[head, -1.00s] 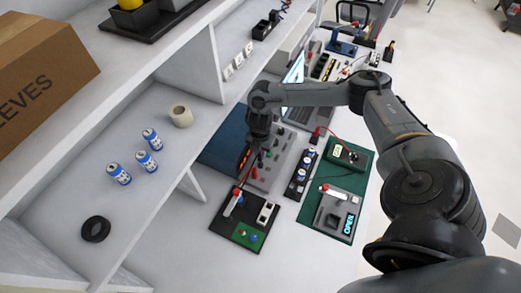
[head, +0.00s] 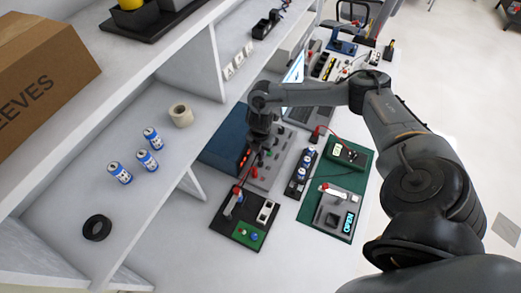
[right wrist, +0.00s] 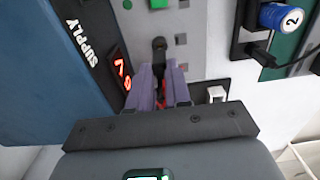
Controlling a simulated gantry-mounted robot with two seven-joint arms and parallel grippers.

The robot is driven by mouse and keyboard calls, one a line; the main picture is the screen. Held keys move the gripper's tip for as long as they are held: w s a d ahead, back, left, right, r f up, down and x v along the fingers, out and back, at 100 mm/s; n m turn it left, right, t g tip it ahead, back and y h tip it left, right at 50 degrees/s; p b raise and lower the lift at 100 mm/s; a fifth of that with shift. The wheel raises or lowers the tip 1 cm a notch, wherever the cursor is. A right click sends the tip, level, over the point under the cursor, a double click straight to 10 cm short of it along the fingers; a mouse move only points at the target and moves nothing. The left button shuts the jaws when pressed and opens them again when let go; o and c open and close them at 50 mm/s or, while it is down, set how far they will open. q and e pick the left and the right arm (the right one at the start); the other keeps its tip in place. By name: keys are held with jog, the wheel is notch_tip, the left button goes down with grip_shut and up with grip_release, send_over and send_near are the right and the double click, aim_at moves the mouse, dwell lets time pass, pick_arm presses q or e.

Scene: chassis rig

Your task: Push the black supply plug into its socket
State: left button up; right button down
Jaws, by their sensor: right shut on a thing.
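My right gripper (right wrist: 161,86) is shut on a dark plug (right wrist: 159,58), which I take to be the black supply plug. It sticks out between the purple fingers, with some red behind it. Its front end is over the grey panel (right wrist: 190,15); I cannot tell whether it is in a socket. In the head view my right gripper (head: 256,146) reaches down over the grey panel (head: 272,168), beside the blue supply unit (head: 226,137). The supply unit also shows in the right wrist view (right wrist: 45,75), with a red display. The gripper hides the socket area. My left gripper is not in view.
A black board (head: 225,225) with a green patch lies in front. A black strip with blue-white cells (head: 302,174) and a green mat (head: 318,218) with instruments lie to the right. The shelf (head: 195,160) stands close on the left.

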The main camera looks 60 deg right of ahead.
dwell(0.8)
jog(key=shift+p, duration=0.35)
dwell(0.4)
jog(key=shift+f, duration=0.1)
dwell(0.6)
jog(key=shift+f+b, duration=0.3)
jog(key=shift+f, duration=0.45)
jog(key=shift+f+b, duration=0.35)
jog(key=shift+f, duration=0.25)
jog(key=c, duration=1)
grip_release()
jog(key=shift+r, duration=0.1)
